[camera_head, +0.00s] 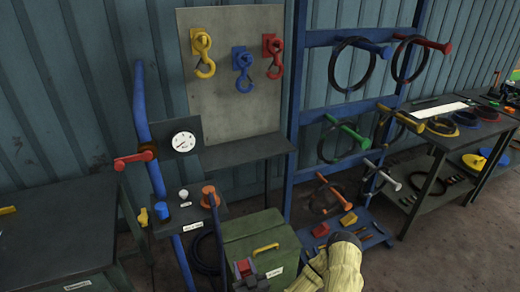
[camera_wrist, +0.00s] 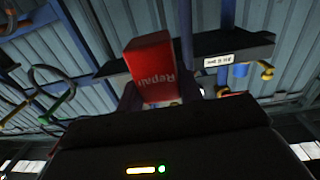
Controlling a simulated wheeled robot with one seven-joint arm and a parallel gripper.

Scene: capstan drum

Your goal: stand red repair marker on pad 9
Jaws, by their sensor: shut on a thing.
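My gripper (camera_head: 250,283) is at the bottom edge of the head view, in front of the green chest. It is shut on the red repair marker (camera_head: 243,266), a small red block of which only the top shows there. In the wrist view the marker (camera_wrist: 150,68) is large between the fingers, with the word "Repair" upside down. A small dark shelf (camera_head: 176,225) with a white label is behind and left of my gripper. It bears a blue knob, a white knob and an orange spool. I cannot make out pad 9 in either view.
The green chest (camera_head: 262,236) with a yellow handle stands close behind my gripper. A blue post (camera_head: 150,140) with a gauge rises at the shelf's left. A dark table (camera_head: 55,238) is at the left.

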